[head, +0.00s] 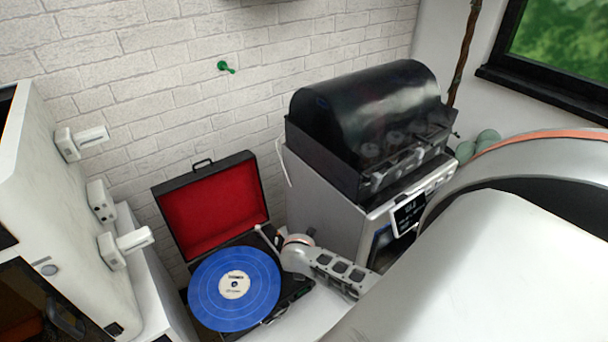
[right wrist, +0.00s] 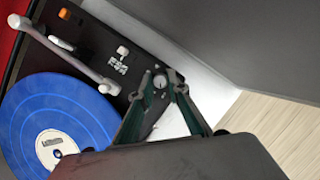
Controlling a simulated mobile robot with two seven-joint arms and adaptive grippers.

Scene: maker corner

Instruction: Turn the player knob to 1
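The record player (head: 296,290) stands open on a white surface in the head view, with a red-lined lid and a blue record (head: 209,290). In the right wrist view its black deck (right wrist: 92,42) carries a small round grey knob (right wrist: 159,81) near the deck's corner. My right gripper (right wrist: 161,76) points down at it, its two dark green fingertips close around the knob, one on either side. Whether they touch it is unclear. In the head view my grey right arm hides the knob. The knob's marks are too small to read. My left gripper is not in view.
In the right wrist view a silver tonearm (right wrist: 75,60), an orange button (right wrist: 64,14) and a small white switch (right wrist: 122,51) lie on the deck. A grey machine with a black domed cover (head: 370,110) stands close right of the player; a white cabinet (head: 60,190) stands left.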

